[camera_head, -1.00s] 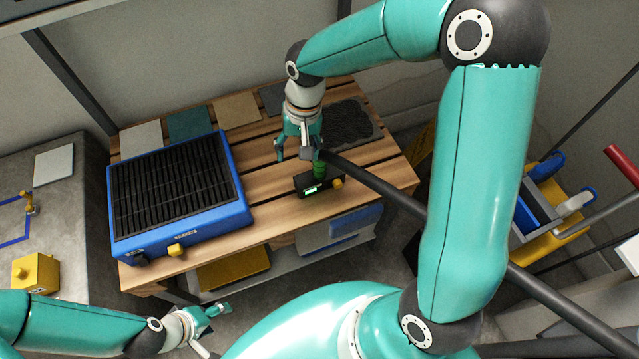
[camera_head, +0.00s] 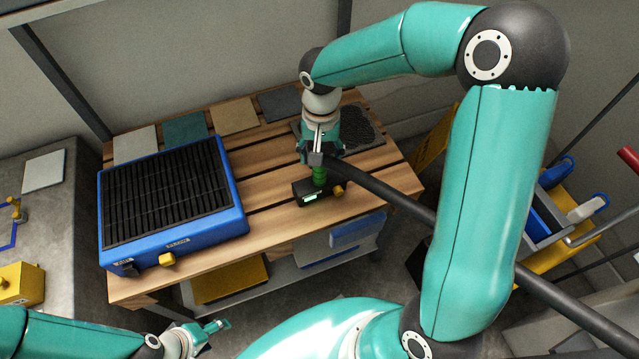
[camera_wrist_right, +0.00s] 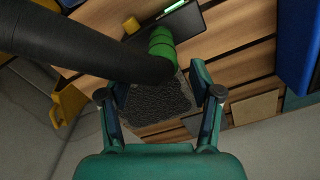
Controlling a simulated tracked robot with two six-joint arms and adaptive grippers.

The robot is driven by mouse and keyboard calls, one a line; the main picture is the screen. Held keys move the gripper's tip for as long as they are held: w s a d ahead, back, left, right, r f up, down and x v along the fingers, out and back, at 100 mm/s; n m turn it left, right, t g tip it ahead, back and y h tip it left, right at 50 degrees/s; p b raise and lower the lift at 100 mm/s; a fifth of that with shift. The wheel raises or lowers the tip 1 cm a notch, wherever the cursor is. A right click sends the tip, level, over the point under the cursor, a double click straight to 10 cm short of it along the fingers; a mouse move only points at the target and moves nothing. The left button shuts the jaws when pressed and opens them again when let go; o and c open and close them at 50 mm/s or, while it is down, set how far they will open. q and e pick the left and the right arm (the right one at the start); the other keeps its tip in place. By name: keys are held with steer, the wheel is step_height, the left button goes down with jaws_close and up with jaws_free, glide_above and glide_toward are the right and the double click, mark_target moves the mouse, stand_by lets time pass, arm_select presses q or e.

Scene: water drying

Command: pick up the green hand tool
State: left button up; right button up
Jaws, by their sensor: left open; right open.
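A green ribbed cylindrical piece (camera_head: 319,175), which I take as the green hand tool, stands at a small black box (camera_head: 309,194) near the table's front edge. A thick black hose (camera_head: 385,190) runs from its top to the right. In the right wrist view, the green piece (camera_wrist_right: 161,43) lies beyond my open fingers, with the hose beside it. My right gripper (camera_head: 320,156) is open just above and behind the green piece; the head view does not show whether they touch. My left gripper (camera_head: 214,331) is open and empty at the lower left, away from the table.
A blue unit with a black slatted top (camera_head: 172,197) fills the left of the slatted wooden table (camera_head: 262,216). A dark textured mat (camera_head: 362,130) lies behind my right gripper. Several flat square pieces line the back edge. The hose crosses the right side.

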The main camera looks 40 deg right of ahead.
mark_target(319, 171)
steer(key=f, duration=0.5)
steer(key=shift+s+a+f+b, duration=0.15)
steer(key=shift+a+f+b, duration=0.05)
steer(key=shift+f+b, duration=0.1)
jaws_close()
